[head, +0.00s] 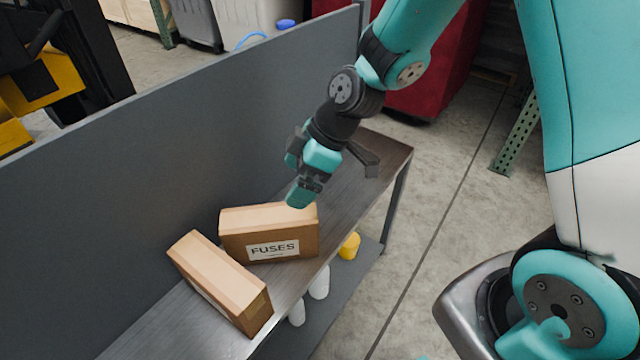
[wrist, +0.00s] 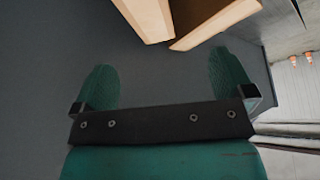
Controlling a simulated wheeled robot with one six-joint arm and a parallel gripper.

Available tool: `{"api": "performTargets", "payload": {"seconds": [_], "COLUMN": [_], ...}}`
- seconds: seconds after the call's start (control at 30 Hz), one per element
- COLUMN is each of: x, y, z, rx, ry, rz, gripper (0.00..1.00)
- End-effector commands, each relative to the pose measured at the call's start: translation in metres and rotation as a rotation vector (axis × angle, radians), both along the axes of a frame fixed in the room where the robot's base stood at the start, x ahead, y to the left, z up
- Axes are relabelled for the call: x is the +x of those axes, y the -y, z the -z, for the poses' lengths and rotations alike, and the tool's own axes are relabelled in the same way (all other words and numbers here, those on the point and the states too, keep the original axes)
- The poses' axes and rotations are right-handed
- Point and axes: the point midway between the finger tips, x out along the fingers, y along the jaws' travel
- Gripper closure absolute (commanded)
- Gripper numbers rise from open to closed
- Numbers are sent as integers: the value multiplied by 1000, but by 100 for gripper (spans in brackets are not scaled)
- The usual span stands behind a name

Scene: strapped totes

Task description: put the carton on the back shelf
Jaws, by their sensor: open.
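Two brown cartons rest on a grey-brown shelf top (head: 375,165) against a dark panel. One carton (head: 268,235) bears a white "FUSES" label on the side facing me. The other carton (head: 220,280) lies turned at an angle to its left, close beside it; its label side is mostly hidden. My gripper (head: 299,192) is by the upper right end of the FUSES carton; contact is unclear. In the wrist view my gripper (wrist: 162,75) has its two green fingers apart with nothing between them. Parts of both cartons show at that view's top. I cannot tell which shelf is the back shelf.
The tall dark panel (head: 200,130) runs along the shelf's far side. A lower shelf holds white bottles (head: 319,283) and a yellow item (head: 349,246). A green perforated post (head: 517,132) stands on open floor at right.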

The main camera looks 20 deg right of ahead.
Motion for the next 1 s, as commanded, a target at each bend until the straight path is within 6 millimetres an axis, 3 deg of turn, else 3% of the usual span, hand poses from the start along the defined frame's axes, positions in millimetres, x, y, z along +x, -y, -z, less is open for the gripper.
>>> {"api": "performTargets", "payload": {"seconds": [0.03,0.2,0.33,0.5,0.67,0.9,1.0], "x": [-11,-75,-127,-172,-185,-185,-185], "y": [-4,-8,-2,8,11,11,11], "z": [-24,-93,-128,-147,-151,-152,-162], "rx": [-2,-43,-86,-128,-142,-142,-142], "ry": [-23,-182,-284,-361,-386,-388,-387], "rz": [30,210,361,510,561,564,563], "gripper": [0,0,0,0,0,0,0]}}
